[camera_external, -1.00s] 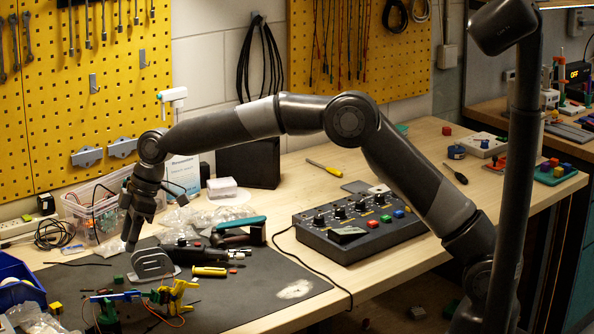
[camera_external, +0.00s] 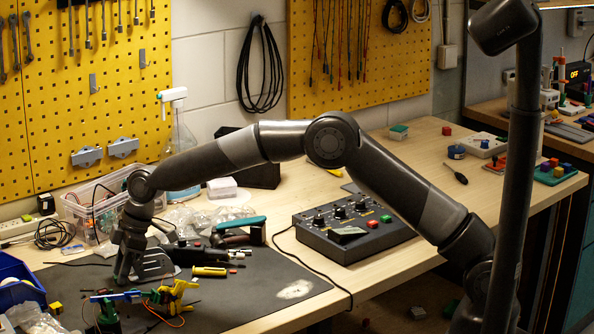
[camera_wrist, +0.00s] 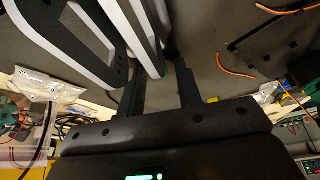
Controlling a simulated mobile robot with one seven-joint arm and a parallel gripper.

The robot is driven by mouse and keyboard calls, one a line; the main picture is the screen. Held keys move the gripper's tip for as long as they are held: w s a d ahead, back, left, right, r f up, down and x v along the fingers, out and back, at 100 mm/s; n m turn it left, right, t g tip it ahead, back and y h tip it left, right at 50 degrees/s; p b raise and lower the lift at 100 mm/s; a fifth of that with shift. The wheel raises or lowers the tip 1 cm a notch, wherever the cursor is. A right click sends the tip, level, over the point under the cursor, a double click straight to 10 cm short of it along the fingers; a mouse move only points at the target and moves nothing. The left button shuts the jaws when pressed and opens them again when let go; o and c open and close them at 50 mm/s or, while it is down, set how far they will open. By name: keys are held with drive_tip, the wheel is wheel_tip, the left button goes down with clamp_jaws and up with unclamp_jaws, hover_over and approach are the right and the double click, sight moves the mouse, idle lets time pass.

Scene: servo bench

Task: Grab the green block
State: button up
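My gripper (camera_external: 122,276) points down over the dark mat at the left of the bench, next to the grey bracket (camera_external: 155,264). In the wrist view its two fingers (camera_wrist: 162,82) are apart, and I see no block held between them. The grey and white bracket (camera_wrist: 112,30) fills the upper left there, close beside the left finger. In the external view I cannot make out a green block clearly at the fingertips; my gripper may hide it.
A yellow-handled screwdriver (camera_external: 210,271) and dark tools lie right of the bracket. Yellow and blue clamp parts with wires (camera_external: 172,296) stand in front. Clear bags (camera_external: 200,220) and a clear bin (camera_external: 78,212) are behind. The mat's right part (camera_external: 255,275) is mostly free.

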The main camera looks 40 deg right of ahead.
clamp_jaws()
idle(0.3)
